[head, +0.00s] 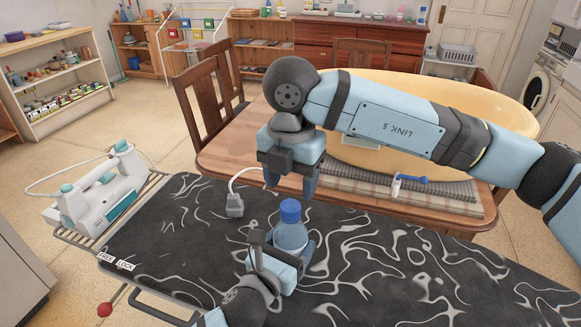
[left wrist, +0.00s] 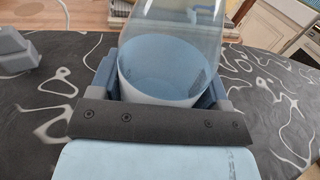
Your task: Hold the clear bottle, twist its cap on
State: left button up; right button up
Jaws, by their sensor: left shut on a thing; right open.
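The clear bottle (head: 291,236) stands upright on the black patterned ironing board, with a blue cap (head: 290,211) at its top. I cannot tell how tightly the cap sits. My left gripper (head: 284,256) is shut on the bottle's lower body from the front. In the left wrist view the bottle (left wrist: 170,65) sits between the two fingers, and its top is out of the picture. My right gripper (head: 291,184) is open and empty, pointing down above and a little behind the cap, apart from it.
A white and teal iron (head: 100,190) stands at the board's left end. A grey plug (head: 235,205) on a white cord lies left of the bottle. Behind the ironing board (head: 400,265) is a wooden table (head: 232,150) with a large yellow basin (head: 440,110).

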jog(key=n, duration=0.6)
jog(key=shift+r+n, duration=0.15)
jog(key=shift+n, duration=0.25)
jog(key=n, duration=0.4)
jog(key=shift+r, duration=0.1)
jog(key=n, duration=0.4)
jog(key=shift+r, duration=0.15)
jog(key=n, duration=0.6)
jog(key=shift+r+n, duration=0.15)
jog(key=shift+n, duration=0.25)
jog(key=n, duration=0.6)
jog(key=shift+r, duration=0.15)
jog(key=n, duration=0.4)
jog(key=shift+r+n, duration=0.15)
jog(key=shift+n, duration=0.25)
jog(key=n, duration=0.4)
jog(key=shift+r, duration=0.1)
jog(key=n, duration=0.4)
jog(key=shift+r, duration=0.1)
jog(key=n, duration=0.6)
jog(key=shift+r, duration=0.15)
